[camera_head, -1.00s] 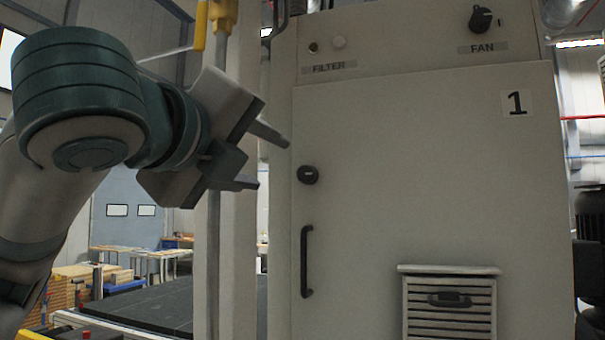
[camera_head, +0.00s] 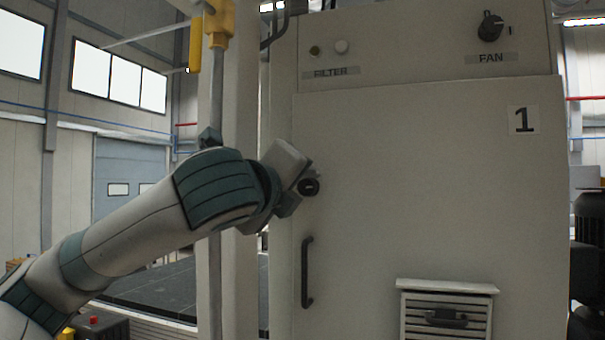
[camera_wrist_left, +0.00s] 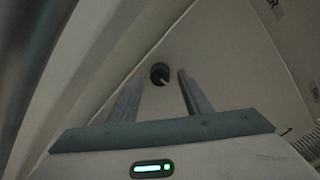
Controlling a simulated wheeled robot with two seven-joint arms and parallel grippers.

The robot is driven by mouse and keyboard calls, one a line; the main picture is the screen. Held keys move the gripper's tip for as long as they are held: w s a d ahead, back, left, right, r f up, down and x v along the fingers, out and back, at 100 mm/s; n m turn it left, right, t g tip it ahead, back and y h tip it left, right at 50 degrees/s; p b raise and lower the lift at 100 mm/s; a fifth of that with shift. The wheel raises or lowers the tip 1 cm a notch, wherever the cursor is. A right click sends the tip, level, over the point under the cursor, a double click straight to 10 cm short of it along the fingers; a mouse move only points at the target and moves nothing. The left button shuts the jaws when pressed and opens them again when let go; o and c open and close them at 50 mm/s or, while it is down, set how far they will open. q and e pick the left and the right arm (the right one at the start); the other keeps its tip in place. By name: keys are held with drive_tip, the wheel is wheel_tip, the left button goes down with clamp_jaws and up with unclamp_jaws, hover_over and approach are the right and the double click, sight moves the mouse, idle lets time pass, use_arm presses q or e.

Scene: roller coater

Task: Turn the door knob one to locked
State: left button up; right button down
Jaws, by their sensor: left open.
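The door knob (camera_head: 309,187) is a small round black knob on the left side of the pale cabinet door (camera_head: 430,200) marked 1, above a black vertical handle (camera_head: 307,272). In the left wrist view the knob (camera_wrist_left: 160,73) shows a lighter slot or tab and lies just beyond the fingertips, between their lines. My left gripper (camera_head: 304,182) is at the knob in the head view, its fingers partly hidden by its own body. In the left wrist view my left gripper (camera_wrist_left: 157,80) is open, with nothing between its fingers. Contact with the knob cannot be told. My right gripper is not in view.
Above the door are a FILTER button (camera_head: 341,46) and a black FAN switch (camera_head: 490,26). A louvred vent box (camera_head: 447,312) juts from the lower door. A grey pipe with a yellow lever (camera_head: 196,45) stands left of the cabinet.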

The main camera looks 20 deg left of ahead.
use_arm(q)
drive_tip(key=shift+w+p, duration=0.3)
drive_tip(key=shift+w, duration=0.75)
drive_tip(key=shift+c, duration=0.4)
drive_tip(key=c, duration=1)
